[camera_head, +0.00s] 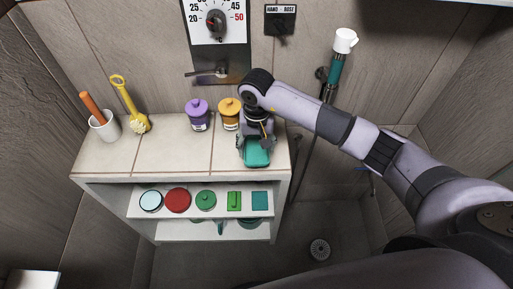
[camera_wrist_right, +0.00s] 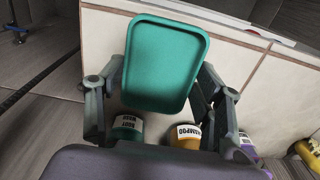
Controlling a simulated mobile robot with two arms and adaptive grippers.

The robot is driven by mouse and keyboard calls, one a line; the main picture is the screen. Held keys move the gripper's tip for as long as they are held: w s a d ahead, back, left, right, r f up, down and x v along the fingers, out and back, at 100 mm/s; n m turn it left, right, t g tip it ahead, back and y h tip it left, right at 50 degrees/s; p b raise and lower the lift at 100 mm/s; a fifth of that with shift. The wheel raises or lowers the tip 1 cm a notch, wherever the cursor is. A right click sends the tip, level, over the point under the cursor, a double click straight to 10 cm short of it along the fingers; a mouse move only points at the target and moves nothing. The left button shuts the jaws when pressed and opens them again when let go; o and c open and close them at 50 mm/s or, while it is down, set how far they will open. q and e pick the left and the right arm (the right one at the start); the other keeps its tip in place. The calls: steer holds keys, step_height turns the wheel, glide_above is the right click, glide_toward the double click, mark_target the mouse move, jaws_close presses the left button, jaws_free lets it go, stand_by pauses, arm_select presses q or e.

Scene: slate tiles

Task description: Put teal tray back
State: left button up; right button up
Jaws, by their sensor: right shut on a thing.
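The teal tray (camera_head: 257,155) is at the right front of the tiled top of the shelf unit (camera_head: 160,151). My right gripper (camera_head: 257,138) comes down on it from above and is shut on it. In the right wrist view the tray (camera_wrist_right: 166,62) is a rounded rectangle with a raised rim, held between the two fingers (camera_wrist_right: 160,95). I cannot tell whether the tray touches the tiles or is just above them. My left gripper is in neither view.
Orange (camera_head: 229,115) and purple (camera_head: 198,115) jars stand left of my right gripper; a green jar (camera_wrist_right: 127,127) is close behind it. A white cup (camera_head: 104,125) and yellow brush (camera_head: 135,115) stand left. The shelf below holds several items, including a teal square (camera_head: 260,201).

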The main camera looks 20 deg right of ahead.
mark_target(256, 152)
step_height(256, 152, down, 3)
steer(key=shift+r+p, duration=0.2)
steer(key=shift+p, duration=0.1)
steer(key=shift+f, duration=0.3)
steer(key=shift+f+b, duration=0.2)
steer(key=shift+b, duration=0.1)
steer(key=o, duration=1.1)
steer(key=shift+r, duration=0.1)
